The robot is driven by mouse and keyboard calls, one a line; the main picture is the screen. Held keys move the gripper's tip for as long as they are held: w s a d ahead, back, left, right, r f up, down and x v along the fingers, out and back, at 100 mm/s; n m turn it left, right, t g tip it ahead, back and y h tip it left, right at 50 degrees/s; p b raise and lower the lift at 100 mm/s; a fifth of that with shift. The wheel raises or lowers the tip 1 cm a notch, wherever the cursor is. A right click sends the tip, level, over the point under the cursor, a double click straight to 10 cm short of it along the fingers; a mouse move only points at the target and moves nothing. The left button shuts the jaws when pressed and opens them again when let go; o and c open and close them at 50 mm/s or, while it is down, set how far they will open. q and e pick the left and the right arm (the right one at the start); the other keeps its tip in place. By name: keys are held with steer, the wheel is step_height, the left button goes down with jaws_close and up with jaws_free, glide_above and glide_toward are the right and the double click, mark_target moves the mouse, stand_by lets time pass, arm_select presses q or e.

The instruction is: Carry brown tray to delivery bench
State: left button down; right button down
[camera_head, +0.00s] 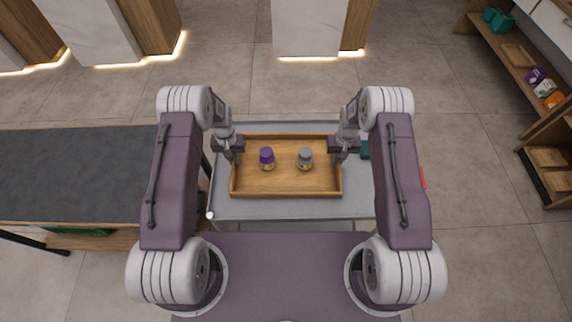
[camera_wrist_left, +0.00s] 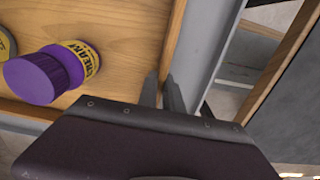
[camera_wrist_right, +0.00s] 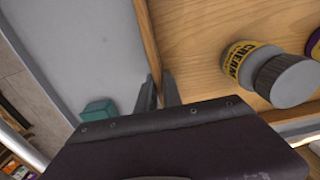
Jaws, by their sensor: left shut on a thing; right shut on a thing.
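The brown tray (camera_head: 285,188) is a wooden tray with low walls, on or just above a grey cart top (camera_head: 270,210); I cannot tell whether it touches. Two jars stand upright in it: one with a purple lid (camera_head: 267,156) and one with a grey lid (camera_head: 305,157). My left gripper (camera_head: 235,158) is shut on the tray's left wall, which shows between its fingers in the left wrist view (camera_wrist_left: 170,90). My right gripper (camera_head: 340,156) is shut on the right wall, also seen in the right wrist view (camera_wrist_right: 158,90).
A dark-topped bench (camera_head: 75,170) stands at the left, close to the cart. A teal box (camera_head: 366,149) lies on the cart right of the tray. Shelves (camera_head: 520,60) with goods stand at the far right. Tiled floor (camera_head: 235,85) is open ahead, up to white counters (camera_head: 308,25).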

arm_select(q)
steer(key=shift+r, duration=0.1)
arm_select(e)
steer(key=shift+r, duration=0.1)
